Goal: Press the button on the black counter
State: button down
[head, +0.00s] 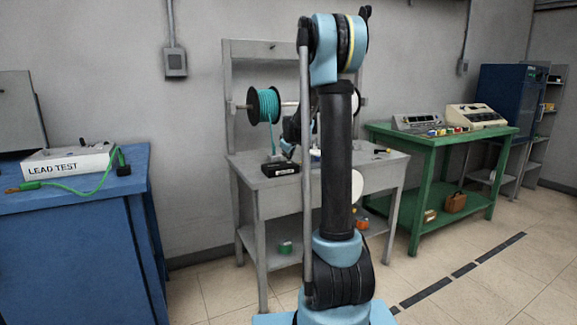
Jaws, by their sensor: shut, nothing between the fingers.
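The black counter (280,169) is a small dark box with a pale label on its front. It sits on the left part of the grey bench top. My gripper (287,150) shows only in part, to the left of my arm's upright link. It is shut and empty, pointing down close above the counter's right side. I cannot tell whether its tips touch the counter. The button is too small or hidden to make out.
A teal wire spool (264,105) hangs on a rod above the grey bench (245,163). A blue bench (70,195) with a lead test box (68,160) stands at left. A green bench (440,137) with instruments stands at right. My arm hides the bench's middle.

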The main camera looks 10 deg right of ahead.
aim_at(288, 163)
jog(key=shift+r, duration=0.35)
jog(key=shift+r, duration=2.5)
jog(key=s+m+g, duration=0.2)
jog(key=s, duration=1.5)
jog(key=s+f+m+g, duration=0.1)
jog(key=s+f, duration=0.5)
jog(key=s, duration=0.7)
jog(key=s+f+m+g, duration=0.2)
jog(key=s+f, duration=0.4)
jog(key=s, duration=0.7)
jog(key=s+f+m+g, duration=0.2)
jog(key=s+f, duration=0.4)
jog(key=s, duration=0.7)
jog(key=shift+s+d+m, duration=0.2)
jog(key=shift+d+m, duration=0.15)
jog(key=shift+m, duration=0.55)
jog(key=shift+f, duration=0.1)
